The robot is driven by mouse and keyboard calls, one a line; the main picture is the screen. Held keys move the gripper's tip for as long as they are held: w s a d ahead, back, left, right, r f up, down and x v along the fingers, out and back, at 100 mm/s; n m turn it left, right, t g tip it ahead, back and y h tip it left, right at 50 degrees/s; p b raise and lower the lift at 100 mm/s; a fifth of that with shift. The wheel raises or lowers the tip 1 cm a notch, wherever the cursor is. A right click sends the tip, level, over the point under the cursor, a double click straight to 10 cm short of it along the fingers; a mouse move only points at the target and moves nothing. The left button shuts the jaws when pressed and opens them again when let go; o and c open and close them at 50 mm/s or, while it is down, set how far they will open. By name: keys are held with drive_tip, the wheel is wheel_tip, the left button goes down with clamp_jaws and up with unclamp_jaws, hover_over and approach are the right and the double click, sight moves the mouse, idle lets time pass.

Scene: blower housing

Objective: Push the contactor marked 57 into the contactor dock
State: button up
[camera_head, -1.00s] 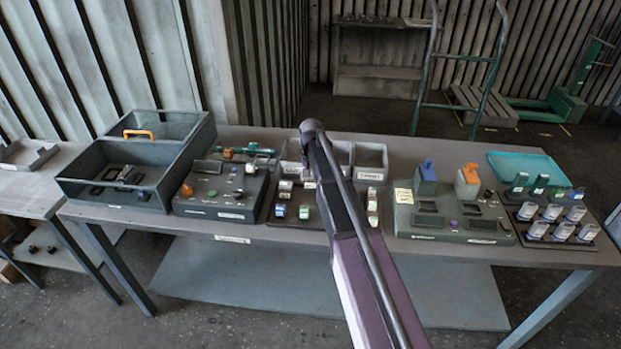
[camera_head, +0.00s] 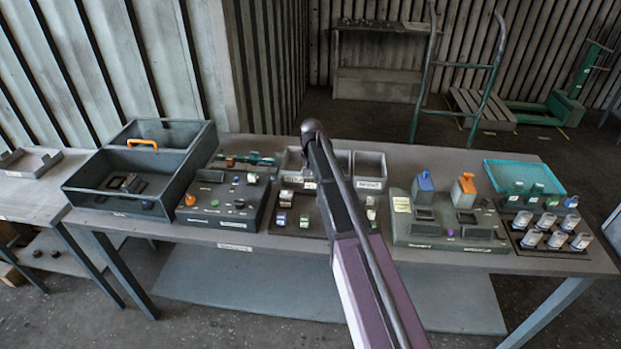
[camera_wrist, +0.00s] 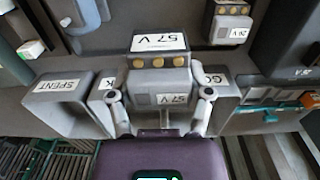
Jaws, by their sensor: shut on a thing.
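In the wrist view my gripper (camera_wrist: 162,107) is shut on the contactor marked 57 (camera_wrist: 160,72). It is a grey block with brass-coloured round contacts and white "57 V" labels, which appear upside down. One finger is on each side of it. It appears held above the bench; its height is unclear. In the head view my arm hides the gripper and this contactor. I cannot tell for sure which fixture is the contactor dock. A grey board with sockets (camera_head: 440,238) stands right of my arm, and a darker board (camera_head: 215,214) stands left of it.
Labelled open bins, one marked SPENT (camera_wrist: 60,84), lie behind the held contactor. Another grey labelled block (camera_wrist: 228,24) is at upper right. On the bench (camera_head: 290,246) are a dark orange-handled box (camera_head: 88,176), a teal tray (camera_head: 525,172) and a rack of white-topped parts (camera_head: 563,248).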

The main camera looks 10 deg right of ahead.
idle(0.3)
wheel_tip(320, 180, up, 6)
drive_tip(key=p, duration=0.6)
drive_tip(key=shift+r, duration=0.1)
drive_tip(key=shift+a, duration=0.1)
